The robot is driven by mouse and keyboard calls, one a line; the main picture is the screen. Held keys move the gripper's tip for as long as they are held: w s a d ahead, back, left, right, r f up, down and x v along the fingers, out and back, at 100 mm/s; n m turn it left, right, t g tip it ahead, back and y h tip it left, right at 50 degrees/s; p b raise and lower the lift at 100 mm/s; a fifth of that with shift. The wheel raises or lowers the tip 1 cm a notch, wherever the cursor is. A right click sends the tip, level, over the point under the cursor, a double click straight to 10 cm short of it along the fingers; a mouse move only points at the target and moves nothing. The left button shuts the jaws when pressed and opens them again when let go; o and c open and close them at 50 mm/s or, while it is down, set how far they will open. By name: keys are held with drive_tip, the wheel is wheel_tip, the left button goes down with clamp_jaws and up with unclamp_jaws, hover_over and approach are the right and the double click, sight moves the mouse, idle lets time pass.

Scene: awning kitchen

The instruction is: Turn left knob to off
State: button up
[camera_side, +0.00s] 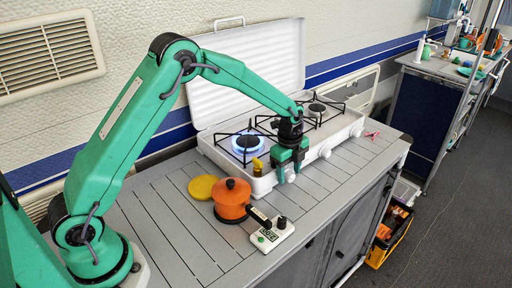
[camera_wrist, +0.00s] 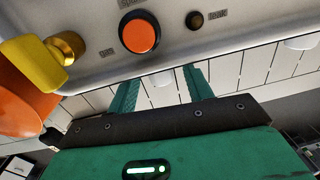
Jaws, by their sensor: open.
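The white stove (camera_side: 225,160) stands on the slatted counter with its lid up. Its left burner (camera_side: 247,143) burns with a blue flame. The left knob (camera_side: 258,166), yellow with a brass-coloured base, is on the stove's front; it also shows in the wrist view (camera_wrist: 38,62) at the upper left. My gripper (camera_side: 289,172) is just right of this knob, at the stove's front. In the wrist view my gripper (camera_wrist: 161,76) has its fingers apart with nothing between them, below an orange round button (camera_wrist: 138,34) and clear of the knob.
An orange pot (camera_side: 232,203) stands in front of the left knob, beside a yellow disc (camera_side: 203,187). A small white device (camera_side: 271,235) lies near the front edge. The right burner (camera_side: 317,108) shows no flame. The counter's left is clear.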

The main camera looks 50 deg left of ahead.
drive_tip(key=shift+f, duration=0.4)
drive_tip(key=shift+c, duration=0.2)
drive_tip(key=c, duration=0.9)
drive_tip(key=shift+c, duration=0.2)
drive_tip(key=shift+w+g, duration=0.15)
drive_tip(key=shift+g, duration=0.35)
drive_tip(key=shift+w+a+g, duration=0.1)
drive_tip(key=shift+w+g, duration=0.1)
drive_tip(key=shift+g, duration=0.95)
drive_tip(key=shift+w+g, duration=0.2)
drive_tip(key=shift+g, duration=1.25)
